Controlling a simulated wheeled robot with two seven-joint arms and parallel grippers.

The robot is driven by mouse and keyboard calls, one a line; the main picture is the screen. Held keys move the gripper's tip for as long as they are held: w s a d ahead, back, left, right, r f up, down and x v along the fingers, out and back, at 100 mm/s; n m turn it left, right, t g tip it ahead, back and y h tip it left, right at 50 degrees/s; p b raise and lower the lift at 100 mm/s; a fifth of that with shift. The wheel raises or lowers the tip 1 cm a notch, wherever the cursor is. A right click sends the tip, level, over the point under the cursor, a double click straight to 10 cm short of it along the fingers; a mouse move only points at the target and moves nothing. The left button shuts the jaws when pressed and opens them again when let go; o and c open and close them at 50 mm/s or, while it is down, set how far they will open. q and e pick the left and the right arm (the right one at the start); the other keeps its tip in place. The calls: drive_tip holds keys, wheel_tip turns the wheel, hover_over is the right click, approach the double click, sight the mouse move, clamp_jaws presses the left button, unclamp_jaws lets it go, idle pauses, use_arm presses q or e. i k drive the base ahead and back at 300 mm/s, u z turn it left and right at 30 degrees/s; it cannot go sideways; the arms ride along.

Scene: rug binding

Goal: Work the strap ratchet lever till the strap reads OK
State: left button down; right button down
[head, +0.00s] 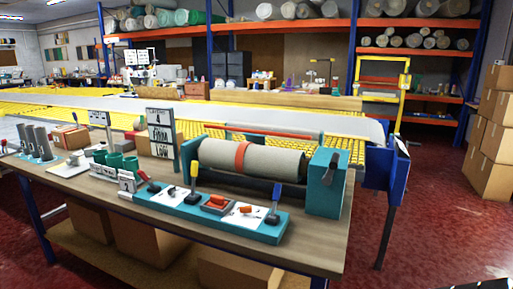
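A grey rug roll (270,160) lies in a teal cradle on the wooden bench, with a red-orange strap (241,158) around it left of its middle. A teal box (325,185) at the roll's right end carries a dark lever (331,168). A sign (160,132) left of the roll seems to show "FIRM" and "LOW"; I read no OK on it. A teal strip in front holds a red-tipped lever (148,182), a yellow-handled lever (193,181) and a dark lever (273,204). I cannot tell which is the ratchet lever.
An orange part (217,202) sits on the strip between levers. Green cups (115,160), grey tubes (38,142) and a small carton (71,136) stand at the bench's left. Cartons (488,170) are stacked at the far right. Red floor (440,220) is open right of the bench.

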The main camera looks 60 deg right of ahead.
sight(195, 165)
drive_tip(key=z, duration=1.05)
drive_tip(key=k, duration=0.5)
drive_tip(key=u, duration=0.45)
drive_tip(key=i, duration=0.5)
drive_tip(key=z, duration=0.35)
